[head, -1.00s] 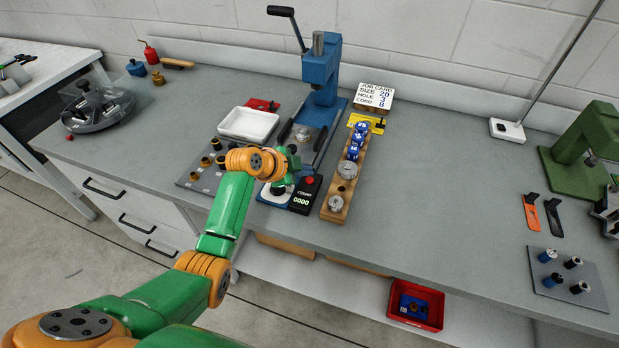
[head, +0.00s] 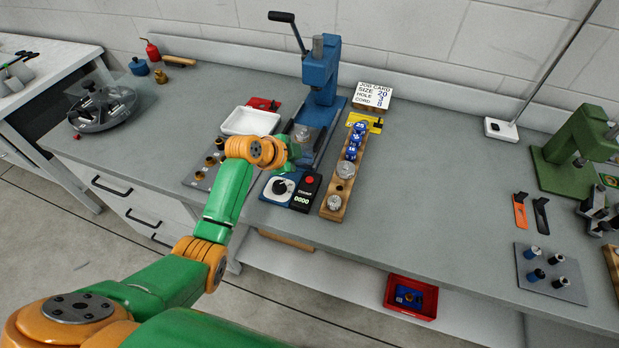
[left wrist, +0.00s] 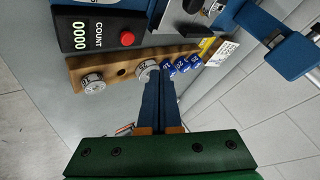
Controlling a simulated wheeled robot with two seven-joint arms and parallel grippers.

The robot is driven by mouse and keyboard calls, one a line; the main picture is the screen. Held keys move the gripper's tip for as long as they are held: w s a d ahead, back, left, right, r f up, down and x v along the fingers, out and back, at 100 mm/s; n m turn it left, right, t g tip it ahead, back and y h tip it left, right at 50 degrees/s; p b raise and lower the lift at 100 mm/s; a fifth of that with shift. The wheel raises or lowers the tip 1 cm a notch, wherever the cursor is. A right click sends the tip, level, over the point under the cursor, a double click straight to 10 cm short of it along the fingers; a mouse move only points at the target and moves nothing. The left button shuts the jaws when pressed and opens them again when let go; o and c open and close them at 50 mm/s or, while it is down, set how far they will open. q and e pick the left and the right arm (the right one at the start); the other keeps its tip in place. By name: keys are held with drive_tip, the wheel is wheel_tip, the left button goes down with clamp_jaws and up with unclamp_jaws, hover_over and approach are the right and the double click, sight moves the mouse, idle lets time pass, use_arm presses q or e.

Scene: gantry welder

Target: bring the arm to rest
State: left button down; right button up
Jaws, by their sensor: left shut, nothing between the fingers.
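My left arm, green with orange joints (head: 205,255), reaches in from the lower left of the head view. Its wrist is over the bench, between the white tray (head: 250,121) and the counter box (head: 305,192). The left gripper's fingers are mostly hidden behind the wrist in the head view. In the left wrist view the left gripper (left wrist: 161,88) shows two dark blue fingers together, with nothing between them. They appear in front of the wooden strip (left wrist: 117,70) holding metal discs and blue parts. My right gripper is not in view.
The blue lever press (head: 320,78) stands behind the wrist. A white-and-blue dial unit (head: 281,187) sits just in front of it. The job card (head: 373,95) stands behind the strip. A green press (head: 570,155) is at right. The bench between is largely clear.

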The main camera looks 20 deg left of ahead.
use_arm(q)
drive_tip(key=s+f+n, duration=0.1)
drive_tip(key=s+f, duration=0.1)
drive_tip(key=s, duration=0.2)
drive_tip(key=s+f+n+g+y, duration=0.1)
drive_tip(key=s+f+n, duration=0.1)
drive_tip(key=s+f, duration=0.1)
drive_tip(key=s+f+n+g, duration=0.1)
drive_tip(key=s+f, duration=0.1)
drive_tip(key=s, duration=0.3)
drive_tip(key=shift+s+d+f+y, duration=0.25)
drive_tip(key=shift+s+f+y, duration=0.05)
drive_tip(key=shift+s+y, duration=0.1)
drive_tip(key=s+n+g+y, duration=0.25)
drive_tip(key=s+n, duration=0.55)
drive_tip(key=s, duration=0.9)
wheel_tip(320, 180, down, 16)
drive_tip(key=s+g+b, duration=0.1)
drive_tip(key=s, duration=0.1)
drive_tip(key=s+a+f+g+b, duration=0.1)
drive_tip(key=s+a+f, duration=0.2)
drive_tip(key=s+f, duration=0.9)
drive_tip(key=shift+s+f+g, duration=0.35)
drive_tip(key=shift+f, duration=0.25)
